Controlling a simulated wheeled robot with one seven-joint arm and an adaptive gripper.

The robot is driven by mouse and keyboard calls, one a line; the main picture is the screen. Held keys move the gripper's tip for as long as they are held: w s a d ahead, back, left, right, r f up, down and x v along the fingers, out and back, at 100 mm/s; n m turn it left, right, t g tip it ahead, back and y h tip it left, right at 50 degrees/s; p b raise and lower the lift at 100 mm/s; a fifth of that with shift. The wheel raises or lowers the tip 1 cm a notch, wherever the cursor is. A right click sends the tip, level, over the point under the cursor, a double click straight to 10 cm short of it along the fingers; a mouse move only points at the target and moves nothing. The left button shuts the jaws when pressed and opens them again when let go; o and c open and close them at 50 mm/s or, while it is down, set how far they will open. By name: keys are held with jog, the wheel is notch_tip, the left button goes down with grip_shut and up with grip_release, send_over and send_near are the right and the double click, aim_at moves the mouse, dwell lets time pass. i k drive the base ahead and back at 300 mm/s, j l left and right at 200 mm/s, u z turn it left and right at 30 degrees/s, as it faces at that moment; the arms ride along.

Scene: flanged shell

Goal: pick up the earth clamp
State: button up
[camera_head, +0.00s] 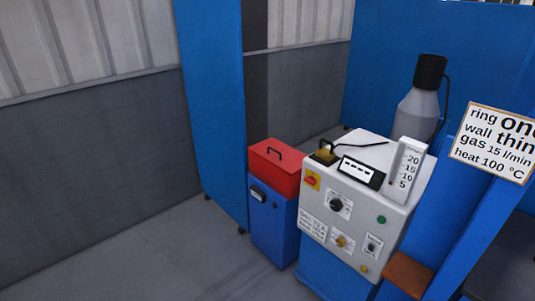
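A small brass-coloured piece with a black top (325,153) sits at the left front of the top of a white machine (360,217). A thin black cable runs from near it to the right across the top. It may be the earth clamp, but it is too small to tell for sure. Nothing else in view is clearly an earth clamp. My gripper is not in view.
A red box with a handle (275,170) sits on a blue cabinet (272,225) left of the machine. A flow gauge (406,168), black display (360,172) and grey bottle (417,110) crowd the right. Blue panels (213,110) stand around; grey floor lies open at left.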

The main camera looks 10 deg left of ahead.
aim_at(327, 155)
jog(key=u, duration=0.25)
jog(key=i+j+z, duration=0.1)
jog(key=i+j, duration=0.55)
jog(key=j, duration=0.2)
jog(key=i+j+z, duration=0.15)
jog(key=i+j, duration=0.2)
jog(key=i+j+z, duration=0.1)
jog(key=i+j, duration=0.15)
jog(key=j, duration=0.35)
